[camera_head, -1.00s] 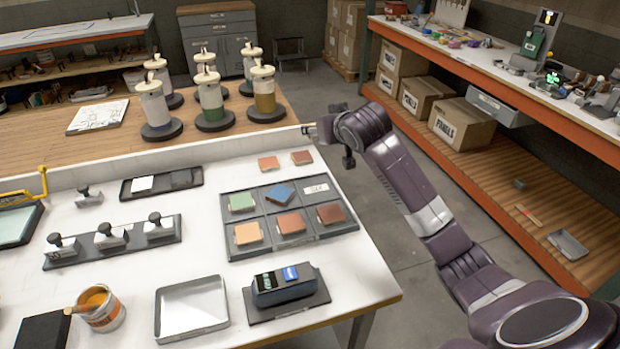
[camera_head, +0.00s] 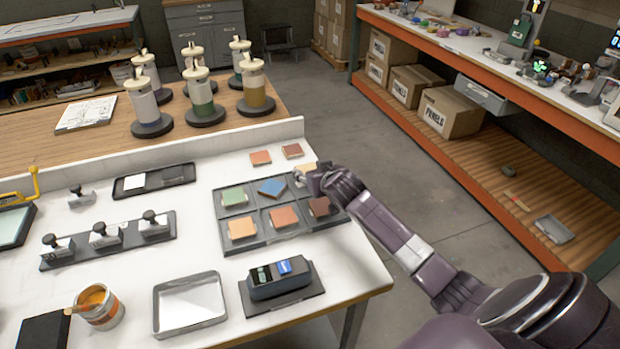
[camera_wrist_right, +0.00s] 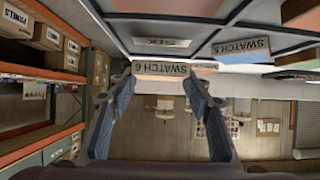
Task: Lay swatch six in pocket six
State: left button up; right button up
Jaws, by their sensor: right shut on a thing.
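My right gripper (camera_head: 320,180) is over the back right corner of the dark pocket tray (camera_head: 290,236) in the head view. It is shut on swatch six (camera_head: 302,172), a pale tan tile partly hidden by the gripper. In the right wrist view, swatch six (camera_wrist_right: 163,69) sits between the fingertips with its label upside down. The label of pocket six (camera_wrist_right: 163,42), reading SIX, lies just beyond it. The swatch looks apart from the pocket floor. In the head view the gripper largely hides this pocket. My left gripper is not in view.
The tray's other pockets hold green (camera_head: 234,196), blue (camera_head: 271,187), orange, red-brown and dark brown swatches; the blue one lies askew. Two loose swatches (camera_head: 261,158) lie behind the tray. A dark device (camera_head: 279,283) stands in front of it, with a metal pan (camera_head: 190,303) to its left.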

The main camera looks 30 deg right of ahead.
notch_tip(320, 180, down, 3)
jog(key=shift+r, duration=0.1)
jog(key=shift+f, duration=0.2)
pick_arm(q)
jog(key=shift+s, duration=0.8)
pick_arm(e)
jog(key=o, duration=0.8)
jog(key=shift+r, duration=0.1)
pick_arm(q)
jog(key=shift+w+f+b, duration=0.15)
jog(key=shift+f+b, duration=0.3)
pick_arm(e)
jog(key=v, duration=1.2)
